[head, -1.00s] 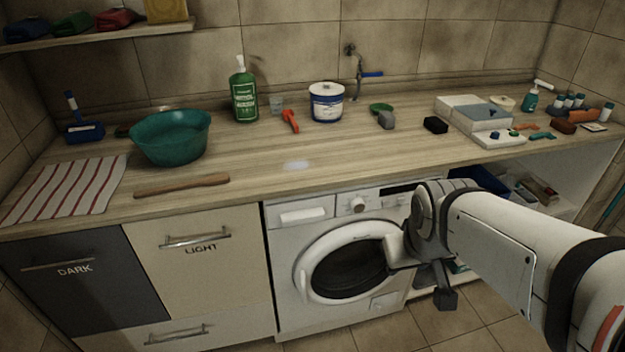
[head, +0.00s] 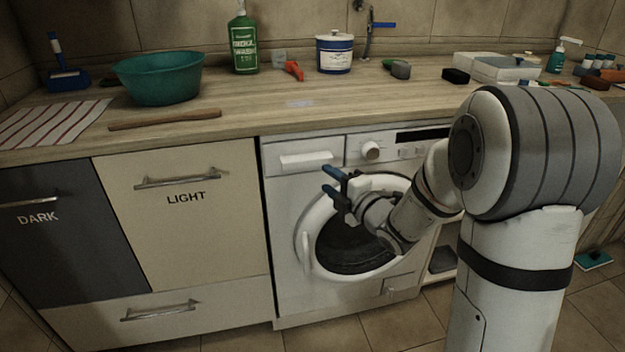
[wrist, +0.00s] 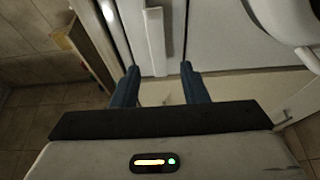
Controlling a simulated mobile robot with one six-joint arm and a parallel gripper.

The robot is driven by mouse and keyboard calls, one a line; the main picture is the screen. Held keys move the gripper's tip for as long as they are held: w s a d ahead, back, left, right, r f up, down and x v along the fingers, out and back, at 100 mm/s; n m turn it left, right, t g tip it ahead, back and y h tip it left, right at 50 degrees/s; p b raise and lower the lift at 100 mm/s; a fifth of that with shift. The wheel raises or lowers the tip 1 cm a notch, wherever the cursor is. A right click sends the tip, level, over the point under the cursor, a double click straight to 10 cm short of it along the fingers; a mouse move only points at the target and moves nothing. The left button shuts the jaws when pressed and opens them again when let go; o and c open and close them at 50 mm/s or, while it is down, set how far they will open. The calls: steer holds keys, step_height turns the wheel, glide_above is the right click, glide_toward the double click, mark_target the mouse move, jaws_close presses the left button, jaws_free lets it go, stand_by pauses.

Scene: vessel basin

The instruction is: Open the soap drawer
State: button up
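The soap drawer (head: 275,163) is a white panel at the upper left of the washing machine (head: 287,210), and it looks shut. Its light bar handle (head: 308,160) runs across the panel. My gripper (head: 330,182) is open and empty, with two blue fingers apart, just below and right of the handle in the head view. In the wrist view, the handle (wrist: 155,42) stands upright in the picture, ahead of and between the spread fingertips (wrist: 158,72). No contact is visible. The gap in depth is hard to tell.
The round washing machine door (head: 308,268) is shut, behind and below my gripper. The wooden countertop (head: 260,117) overhangs the drawer. Cabinets marked LIGHT (head: 200,235) and DARK (head: 50,255) stand to the left. A green basin (head: 160,80) sits on the counter.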

mark_target(308, 166)
steer(key=x, duration=0.7)
steer(key=shift+w+a, duration=0.25)
steer(key=shift+a, duration=0.05)
steer(key=shift+c, duration=0.2)
jaws_close()
steer(key=shift+s, duration=0.1)
